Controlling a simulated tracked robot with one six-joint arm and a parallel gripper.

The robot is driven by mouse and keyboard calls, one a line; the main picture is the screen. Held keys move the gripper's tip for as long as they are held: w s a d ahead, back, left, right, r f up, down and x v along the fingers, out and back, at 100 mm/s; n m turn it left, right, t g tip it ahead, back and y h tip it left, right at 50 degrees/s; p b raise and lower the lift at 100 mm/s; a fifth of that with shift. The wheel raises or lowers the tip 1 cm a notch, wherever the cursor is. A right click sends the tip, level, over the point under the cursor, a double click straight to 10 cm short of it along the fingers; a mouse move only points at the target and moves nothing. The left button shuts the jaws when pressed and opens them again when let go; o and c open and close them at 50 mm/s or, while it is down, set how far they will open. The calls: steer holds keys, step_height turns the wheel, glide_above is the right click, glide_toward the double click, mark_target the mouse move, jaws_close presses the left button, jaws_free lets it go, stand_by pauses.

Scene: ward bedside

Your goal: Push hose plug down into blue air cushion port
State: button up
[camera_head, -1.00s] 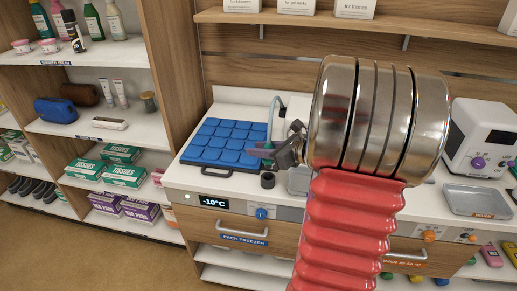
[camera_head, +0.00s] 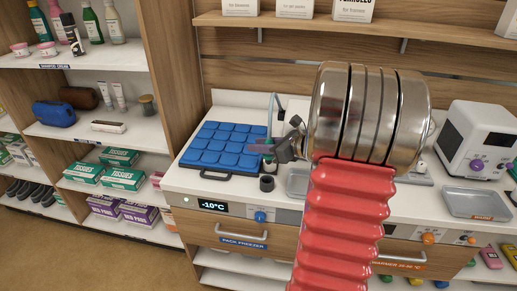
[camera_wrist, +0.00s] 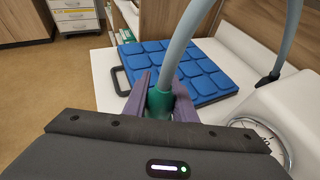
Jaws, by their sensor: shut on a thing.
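The blue air cushion (camera_head: 207,148) lies on the white counter as a padded grid in a dark tray; it also shows in the wrist view (camera_wrist: 190,62). My gripper (camera_head: 262,147) is over the cushion's right edge in the head view. In the wrist view, its purple-grey fingers (camera_wrist: 160,97) are shut on the green hose plug (camera_wrist: 159,103). The grey-blue hose (camera_wrist: 177,45) rises from the plug. The plug's lower end and the cushion's port are hidden, so I cannot tell whether they touch.
A short dark cylinder (camera_head: 267,184) stands on the counter just in front of my gripper. A metal tray (camera_head: 298,182) is right of it. A white device (camera_head: 478,135) and another tray (camera_head: 476,203) stand farther right. A stocked shelf (camera_head: 95,132) is on the left.

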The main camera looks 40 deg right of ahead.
steer(key=shift+w+d, duration=1.8)
steer(key=shift+d, duration=0.3)
steer(key=shift+f, duration=1.05)
steer(key=shift+f, duration=2)
steer(key=o, duration=1.1)
steer(key=shift+s, duration=0.15)
steer(key=v, duration=1.3)
steer(key=shift+s, duration=0.25)
steer(key=shift+r, duration=0.1)
